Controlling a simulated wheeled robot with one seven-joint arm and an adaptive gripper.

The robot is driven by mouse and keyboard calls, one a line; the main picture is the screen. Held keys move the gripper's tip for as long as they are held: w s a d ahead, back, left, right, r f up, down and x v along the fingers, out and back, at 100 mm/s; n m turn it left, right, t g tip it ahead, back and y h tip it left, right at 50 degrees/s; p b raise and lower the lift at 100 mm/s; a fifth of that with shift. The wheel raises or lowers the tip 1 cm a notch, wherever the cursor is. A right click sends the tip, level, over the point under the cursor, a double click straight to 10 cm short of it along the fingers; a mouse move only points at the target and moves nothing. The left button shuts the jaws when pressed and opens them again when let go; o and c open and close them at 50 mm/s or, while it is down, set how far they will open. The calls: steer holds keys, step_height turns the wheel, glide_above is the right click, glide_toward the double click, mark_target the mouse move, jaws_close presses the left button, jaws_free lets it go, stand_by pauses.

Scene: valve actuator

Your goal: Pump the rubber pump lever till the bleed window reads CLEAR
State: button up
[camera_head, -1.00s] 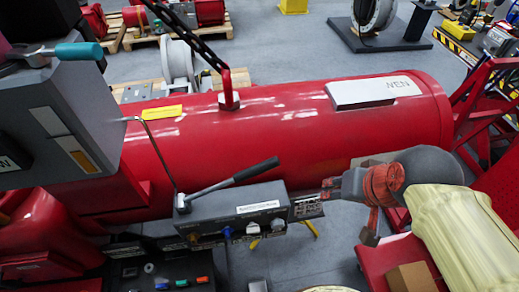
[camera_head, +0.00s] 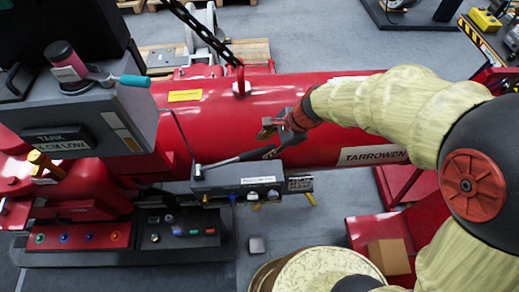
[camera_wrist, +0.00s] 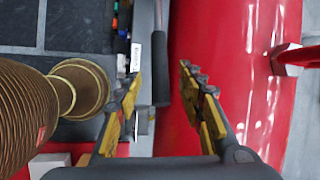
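The pump lever (camera_head: 235,158) is a thin metal rod with a black grip, rising at a slant to the right from the grey pump box (camera_head: 240,182). In the wrist view its black grip (camera_wrist: 160,70) lies between the spread fingertips, with a gap on each side. My gripper (camera_head: 268,142) is open at the grip's right end; the wrist view shows both fingers (camera_wrist: 160,75) apart and holding nothing. Which marking is the bleed window I cannot tell.
A big red cylinder (camera_head: 330,95) lies behind the lever. A bent thin rod (camera_head: 182,135) stands by the lever's pivot. A black control panel (camera_head: 180,232) is below left. A round brass-rimmed item (camera_head: 320,270) stands in front, and a brown box (camera_head: 390,257) sits at right.

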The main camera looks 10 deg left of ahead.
mark_target(261, 151)
steer(key=x, duration=0.7)
steer(key=shift+c, duration=0.6)
jaws_close()
stand_by(0.3)
